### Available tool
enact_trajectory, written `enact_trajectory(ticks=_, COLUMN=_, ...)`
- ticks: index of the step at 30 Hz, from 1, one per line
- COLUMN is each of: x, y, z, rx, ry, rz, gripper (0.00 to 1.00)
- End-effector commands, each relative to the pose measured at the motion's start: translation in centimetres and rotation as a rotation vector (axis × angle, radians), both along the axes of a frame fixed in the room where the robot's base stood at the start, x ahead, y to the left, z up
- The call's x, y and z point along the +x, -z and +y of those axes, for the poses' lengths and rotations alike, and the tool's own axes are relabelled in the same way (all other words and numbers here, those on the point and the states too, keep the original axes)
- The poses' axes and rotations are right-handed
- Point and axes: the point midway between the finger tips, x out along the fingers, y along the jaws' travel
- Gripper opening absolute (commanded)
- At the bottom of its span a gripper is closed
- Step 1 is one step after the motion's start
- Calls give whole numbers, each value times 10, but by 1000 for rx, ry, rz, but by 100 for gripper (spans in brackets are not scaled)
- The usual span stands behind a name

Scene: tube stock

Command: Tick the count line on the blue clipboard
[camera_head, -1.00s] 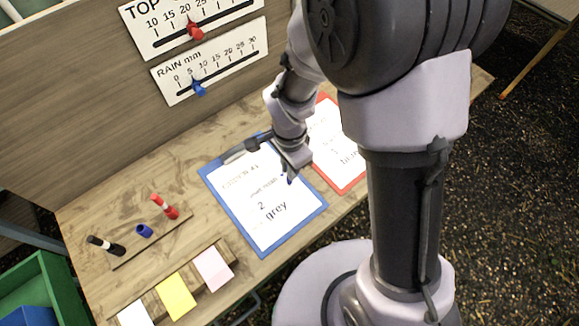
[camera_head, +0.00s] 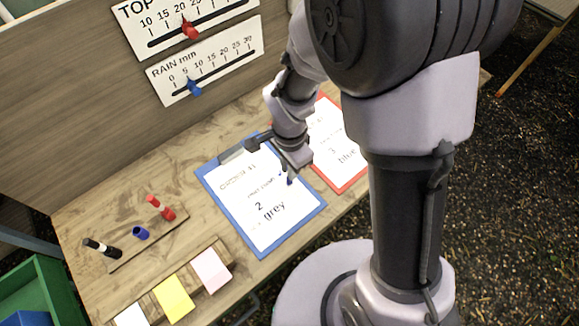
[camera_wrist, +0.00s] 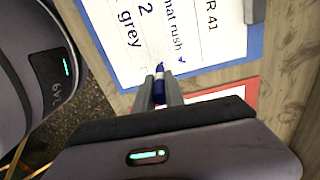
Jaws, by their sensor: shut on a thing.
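The blue clipboard (camera_head: 235,217) lies on the bench with a white sheet reading "2" and "grey"; it also shows in the wrist view (camera_wrist: 96,38). My gripper (camera_head: 290,176) is over the sheet's right side. In the wrist view my gripper (camera_wrist: 161,92) is shut on a blue marker (camera_wrist: 159,84), its tip pointing at the sheet near the right end of the "2" row. Whether the tip touches the paper cannot be told. A small blue tick (camera_wrist: 181,60) is at the end of the "mat rush" line, above the "2" row.
A red clipboard (camera_head: 352,187) lies just right of the blue one. A black marker (camera_head: 101,248), a blue cap (camera_head: 141,233) and a red marker (camera_head: 160,208) stand on a strip at left. Coloured cards (camera_head: 174,298) lie at the front edge. Slider boards (camera_head: 204,61) hang behind.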

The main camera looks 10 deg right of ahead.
Motion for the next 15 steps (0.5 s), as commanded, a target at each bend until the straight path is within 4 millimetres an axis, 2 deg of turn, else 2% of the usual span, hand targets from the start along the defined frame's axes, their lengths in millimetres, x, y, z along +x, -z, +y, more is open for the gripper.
enact_trajectory(ticks=15, x=10, y=0, z=0, rx=1, ry=1, rz=-1, gripper=0)
